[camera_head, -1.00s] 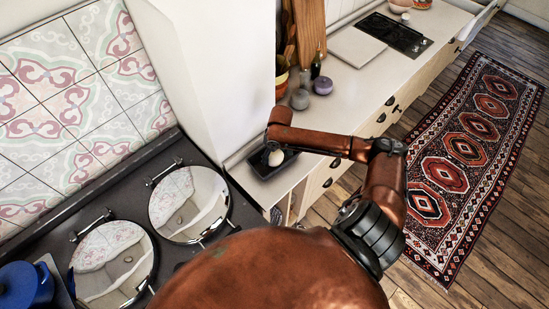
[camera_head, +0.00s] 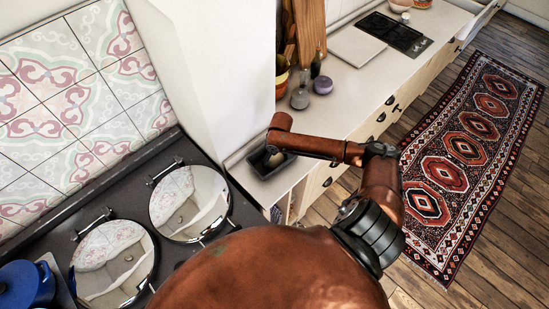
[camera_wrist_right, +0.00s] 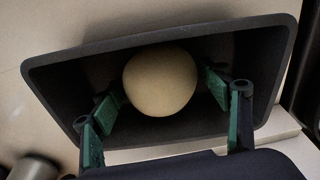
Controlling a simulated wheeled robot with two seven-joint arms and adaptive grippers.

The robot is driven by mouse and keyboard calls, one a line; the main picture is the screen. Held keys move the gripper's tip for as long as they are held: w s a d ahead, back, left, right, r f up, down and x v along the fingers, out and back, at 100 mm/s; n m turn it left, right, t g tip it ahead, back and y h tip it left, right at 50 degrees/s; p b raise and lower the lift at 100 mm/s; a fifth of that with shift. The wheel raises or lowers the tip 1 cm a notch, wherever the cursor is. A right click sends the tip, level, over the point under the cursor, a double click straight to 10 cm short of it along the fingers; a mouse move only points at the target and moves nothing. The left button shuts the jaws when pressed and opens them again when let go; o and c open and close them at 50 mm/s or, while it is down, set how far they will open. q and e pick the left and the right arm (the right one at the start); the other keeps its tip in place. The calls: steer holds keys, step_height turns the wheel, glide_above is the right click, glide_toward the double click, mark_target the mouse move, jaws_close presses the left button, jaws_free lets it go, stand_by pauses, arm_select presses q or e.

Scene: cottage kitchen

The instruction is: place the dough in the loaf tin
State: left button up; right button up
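The pale, round dough (camera_wrist_right: 160,79) sits within the dark loaf tin (camera_wrist_right: 70,85) in the right wrist view, near the middle of its length. In the head view the loaf tin (camera_head: 262,172) stands on the counter by the white wall, and the dough (camera_head: 275,159) shows partly inside. My right gripper (camera_wrist_right: 163,98) reaches down into the tin, with one green-padded finger on each side of the dough. Its fingers are spread, with small gaps between them and the dough. In the head view my right arm hides most of that gripper. My left gripper is not in view.
A purple jar (camera_head: 323,85), a grey jar (camera_head: 300,98) and a dark bottle (camera_head: 316,66) stand beyond the tin. Two round hob lids (camera_head: 188,205) and a blue pot (camera_head: 22,285) are at left. The counter (camera_head: 345,108) right of the jars is clear.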

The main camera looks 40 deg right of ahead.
mark_target(277, 157)
steer(key=shift+o, duration=1.1)
steer(key=r, duration=0.4)
steer(key=s+r, duration=0.1)
steer(key=r, duration=0.7)
steer(key=shift+s+r+b, duration=0.1)
steer(key=shift+s+b, duration=0.1)
steer(key=shift+b, duration=0.15)
